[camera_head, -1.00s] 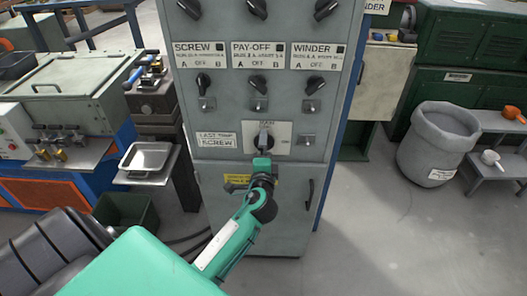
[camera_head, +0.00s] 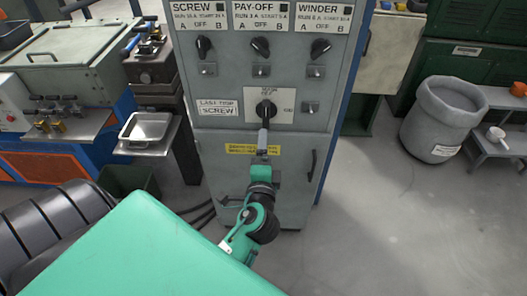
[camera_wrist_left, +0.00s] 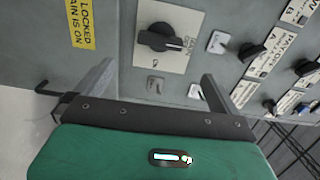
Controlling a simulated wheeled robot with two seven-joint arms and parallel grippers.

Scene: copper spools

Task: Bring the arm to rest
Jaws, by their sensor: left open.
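My left arm is green and black and comes in from the lower left in the head view. Its gripper (camera_head: 263,145) is in front of the grey control cabinet (camera_head: 215,165), just below the black main rotary switch (camera_head: 266,110). In the left wrist view the two fingers of my left gripper (camera_wrist_left: 160,85) stand wide apart with nothing between them in grip. The rotary switch (camera_wrist_left: 160,38) shows beyond the fingers on its pale plate, apart from them. My right gripper is in neither view.
A grey bin (camera_head: 440,118) stands on the floor at the right beside a grey step (camera_head: 490,150). A metal tray (camera_head: 147,129) sits on a shelf at the left. A dark green crate (camera_head: 128,180) is below it. The floor at the lower right is clear.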

